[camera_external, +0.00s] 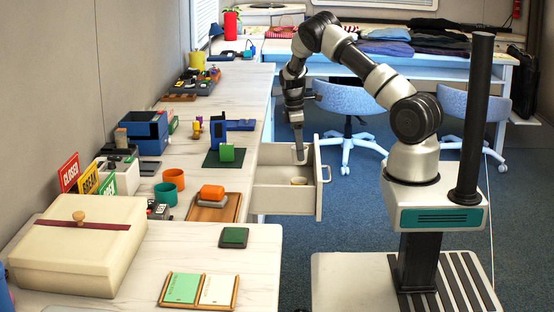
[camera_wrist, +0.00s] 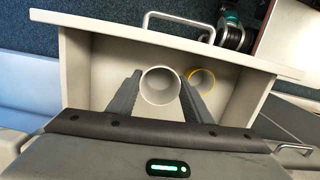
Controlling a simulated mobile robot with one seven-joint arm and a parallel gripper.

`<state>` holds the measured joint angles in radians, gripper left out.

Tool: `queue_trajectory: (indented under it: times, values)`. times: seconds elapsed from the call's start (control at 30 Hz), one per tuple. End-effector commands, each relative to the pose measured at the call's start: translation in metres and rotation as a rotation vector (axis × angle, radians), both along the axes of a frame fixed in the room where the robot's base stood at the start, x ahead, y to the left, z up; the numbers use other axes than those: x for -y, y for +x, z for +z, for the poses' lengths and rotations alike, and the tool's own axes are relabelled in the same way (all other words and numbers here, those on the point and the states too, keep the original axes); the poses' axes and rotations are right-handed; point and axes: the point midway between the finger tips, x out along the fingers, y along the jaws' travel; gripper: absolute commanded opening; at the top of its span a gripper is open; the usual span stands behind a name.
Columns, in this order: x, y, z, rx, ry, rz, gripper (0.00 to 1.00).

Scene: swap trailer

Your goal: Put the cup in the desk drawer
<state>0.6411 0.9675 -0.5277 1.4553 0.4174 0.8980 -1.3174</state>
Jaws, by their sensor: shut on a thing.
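My gripper (camera_external: 299,150) points down over the open desk drawer (camera_external: 287,201) in the external view. In the wrist view, its two dark fingers (camera_wrist: 160,92) are on either side of a white round cup (camera_wrist: 161,86), shut on it. The cup is seen from above, with its opening up, over the drawer interior (camera_wrist: 104,75). How far it is above the drawer floor is hard to tell. A second round piece with a yellow rim (camera_wrist: 202,80) is in the drawer beside the right finger.
The drawer front with its handle (camera_external: 326,173) stands out from the desk (camera_external: 245,180). Blue chairs (camera_external: 346,98) stand behind.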

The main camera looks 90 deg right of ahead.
Motion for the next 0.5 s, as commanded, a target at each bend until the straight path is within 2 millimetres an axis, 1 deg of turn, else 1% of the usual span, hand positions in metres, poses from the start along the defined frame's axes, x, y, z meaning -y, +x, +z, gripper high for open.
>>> queue_trajectory:
  times: [0.03, 0.1, 0.2, 0.37, 0.5]
  values:
    - [-0.001, -0.001, -0.015, -0.003, 0.003, 0.001, 0.21]
    - [-0.001, 0.0, -0.027, -0.002, 0.002, 0.002, 0.21]
    - [0.0, 0.0, -0.039, -0.001, 0.001, 0.001, 0.21]
    - [0.0, 0.0, -0.05, 0.0, 0.001, 0.001, 0.21]
    - [-0.001, -0.001, -0.07, -0.002, 0.002, 0.001, 0.21]
